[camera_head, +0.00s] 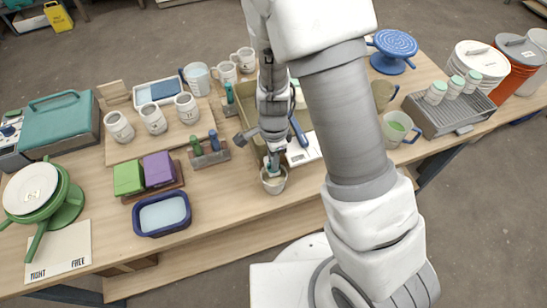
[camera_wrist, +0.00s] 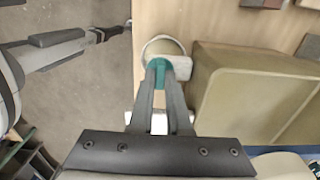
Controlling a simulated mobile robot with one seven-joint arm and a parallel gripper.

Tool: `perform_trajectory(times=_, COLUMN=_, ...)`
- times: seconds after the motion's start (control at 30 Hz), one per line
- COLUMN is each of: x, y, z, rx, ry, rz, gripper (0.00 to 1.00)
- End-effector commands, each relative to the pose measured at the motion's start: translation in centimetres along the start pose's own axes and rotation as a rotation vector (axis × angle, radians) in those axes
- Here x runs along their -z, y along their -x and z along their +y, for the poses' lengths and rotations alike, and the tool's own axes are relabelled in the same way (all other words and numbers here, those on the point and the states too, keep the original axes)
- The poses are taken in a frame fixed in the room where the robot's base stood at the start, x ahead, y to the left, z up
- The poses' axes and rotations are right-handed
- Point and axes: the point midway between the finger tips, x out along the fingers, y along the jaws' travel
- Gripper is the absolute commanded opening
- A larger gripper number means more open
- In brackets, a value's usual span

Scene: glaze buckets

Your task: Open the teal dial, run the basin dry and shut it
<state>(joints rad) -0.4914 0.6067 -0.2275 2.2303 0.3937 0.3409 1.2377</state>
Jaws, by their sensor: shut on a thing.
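The basin is an olive-tan tub (camera_head: 258,104) in the middle of the bench, partly hidden behind my arm; in the wrist view its side and rim (camera_wrist: 205,100) fill the right. My gripper (camera_head: 271,162) is at the basin's near side, pointing down. In the wrist view its fingers (camera_wrist: 160,72) are closed on a teal dial (camera_wrist: 158,66), beside a pale block. A small pale bucket (camera_head: 273,181) stands just below the fingertips; its rim (camera_wrist: 163,43) shows beyond the dial in the wrist view. The basin's liquid level and any flow are not visible.
A dark blue tray (camera_head: 162,214), green and purple blocks (camera_head: 128,178) and a small rack (camera_head: 209,157) lie to the left. Several mugs stand behind them. A grey crate (camera_head: 452,115) and a mug (camera_head: 398,128) are to the right. The front bench strip is mostly clear.

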Motion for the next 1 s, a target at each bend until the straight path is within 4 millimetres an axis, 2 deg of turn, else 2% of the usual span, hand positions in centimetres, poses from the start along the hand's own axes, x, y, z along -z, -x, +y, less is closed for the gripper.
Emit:
perform_trajectory(times=0.03, x=-0.1, y=0.0, z=0.0, rx=0.001, ry=-0.002, rz=-0.001, gripper=0.00)
perform_trajectory(times=0.07, x=-0.1, y=0.0, z=0.0, rx=0.001, ry=-0.001, rz=-0.001, gripper=0.19)
perform_trajectory(times=0.2, x=0.0, y=0.0, z=0.0, rx=0.000, ry=0.000, rz=-0.001, gripper=0.44)
perform_trajectory(times=0.5, x=0.0, y=0.1, z=0.0, rx=0.000, ry=0.001, rz=0.000, gripper=0.45)
perform_trajectory(times=0.63, x=0.0, y=0.9, z=-0.1, rx=0.001, ry=0.002, rz=0.000, gripper=0.45)
perform_trajectory(times=0.77, x=-0.1, y=2.9, z=-0.1, rx=0.005, ry=0.003, rz=-0.001, gripper=0.45)
perform_trajectory(times=1.0, x=-0.1, y=8.4, z=-0.1, rx=0.006, ry=0.004, rz=-0.002, gripper=0.45)
